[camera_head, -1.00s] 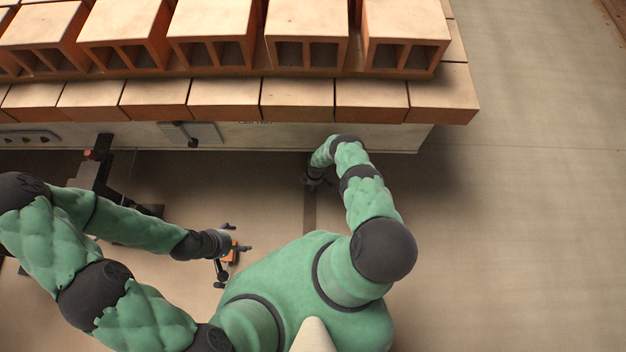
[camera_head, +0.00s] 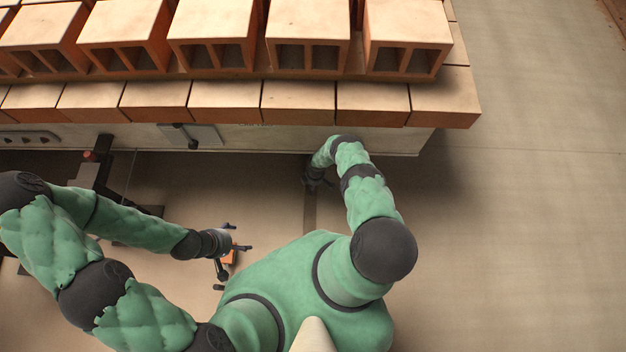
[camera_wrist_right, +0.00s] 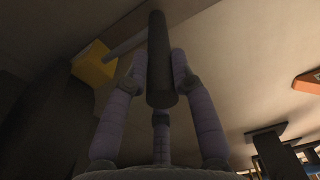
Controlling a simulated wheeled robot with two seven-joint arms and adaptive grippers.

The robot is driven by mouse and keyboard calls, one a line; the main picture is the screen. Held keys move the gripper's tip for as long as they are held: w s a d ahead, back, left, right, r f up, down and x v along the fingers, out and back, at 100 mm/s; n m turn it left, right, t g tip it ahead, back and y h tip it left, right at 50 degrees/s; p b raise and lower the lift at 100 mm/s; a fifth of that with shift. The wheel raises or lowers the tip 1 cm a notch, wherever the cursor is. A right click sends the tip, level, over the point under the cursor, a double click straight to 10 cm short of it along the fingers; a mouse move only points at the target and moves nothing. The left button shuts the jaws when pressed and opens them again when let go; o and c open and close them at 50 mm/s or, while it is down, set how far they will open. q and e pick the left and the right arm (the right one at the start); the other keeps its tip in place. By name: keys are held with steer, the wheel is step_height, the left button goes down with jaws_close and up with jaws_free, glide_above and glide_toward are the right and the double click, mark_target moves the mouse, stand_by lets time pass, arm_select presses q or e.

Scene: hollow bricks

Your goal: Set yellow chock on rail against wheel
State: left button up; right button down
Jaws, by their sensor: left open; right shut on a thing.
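My right gripper (camera_head: 318,183) is low beside the brick-laden structure. In the right wrist view its fingers (camera_wrist_right: 155,75) are shut around a dark cylindrical handle (camera_wrist_right: 160,55). A grey bar (camera_wrist_right: 126,44) runs from behind this handle to the yellow chock (camera_wrist_right: 93,66), and they appear joined. The chock is up and left of the fingers; whether it touches anything is unclear. A dark strip (camera_head: 310,212), possibly the rail, lies on the floor below the right gripper. I cannot make out a wheel. My left gripper (camera_head: 238,238) is open beside a small orange object (camera_head: 230,258).
Hollow bricks (camera_head: 306,20) stand in a row above a layer of flat bricks (camera_head: 297,97). A pale side panel (camera_head: 270,137) runs beneath. A dark frame (camera_head: 100,170) stands at the left. The floor (camera_head: 530,220) at the right is clear.

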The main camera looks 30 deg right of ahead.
steer(key=shift+w+d, duration=0.1)
stand_by(0.3)
steer(key=shift+c, duration=1.8)
jaws_free()
steer(key=shift+f, duration=0.1)
steer(key=shift+r+p, duration=4.55)
steer(key=shift+r, duration=1)
